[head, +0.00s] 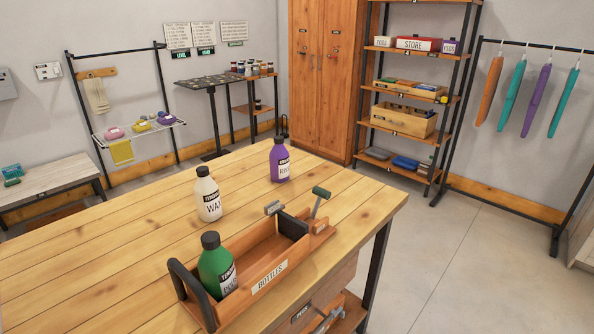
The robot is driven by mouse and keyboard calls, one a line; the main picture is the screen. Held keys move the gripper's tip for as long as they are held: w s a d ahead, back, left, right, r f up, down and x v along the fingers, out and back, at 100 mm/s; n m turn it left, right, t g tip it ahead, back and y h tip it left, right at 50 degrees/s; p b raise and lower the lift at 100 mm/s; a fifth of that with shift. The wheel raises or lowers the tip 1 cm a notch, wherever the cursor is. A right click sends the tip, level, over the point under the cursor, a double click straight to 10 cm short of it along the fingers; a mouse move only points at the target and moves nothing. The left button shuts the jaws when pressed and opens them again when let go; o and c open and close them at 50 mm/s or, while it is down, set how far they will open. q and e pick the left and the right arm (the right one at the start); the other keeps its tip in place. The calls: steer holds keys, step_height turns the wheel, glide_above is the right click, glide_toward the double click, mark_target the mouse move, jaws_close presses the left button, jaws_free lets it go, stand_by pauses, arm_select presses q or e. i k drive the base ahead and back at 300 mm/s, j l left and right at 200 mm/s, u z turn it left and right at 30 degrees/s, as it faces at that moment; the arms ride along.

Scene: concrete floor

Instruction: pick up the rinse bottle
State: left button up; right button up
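The rinse bottle (280,161) is purple with a black cap and a white label whose visible letters start with "R". It stands upright on the wooden workbench (130,235), toward its far right part, apart from the other bottles. A cream bottle (208,195) with a black cap stands upright to its left and nearer. A green bottle (216,267) stands in a wooden carrier (262,278) labelled "BOTTLES" at the bench's near edge. Neither of my grippers shows in the head view.
An open drawer (330,312) is below. The bench top around the rinse bottle is clear. Shelves (415,88) and a wardrobe (325,75) stand behind.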

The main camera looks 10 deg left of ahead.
mark_target(280, 157)
steer(key=i+l+z, duration=0.9)
steer(key=i, duration=0.3)
steer(key=i+l+z, duration=0.1)
steer(key=i, duration=0.6)
steer(key=i+l, duration=0.1)
steer(key=i, duration=0.65)
steer(key=i+u, duration=0.9)
steer(key=i+l+u, duration=0.25)
steer(key=u, duration=0.15)
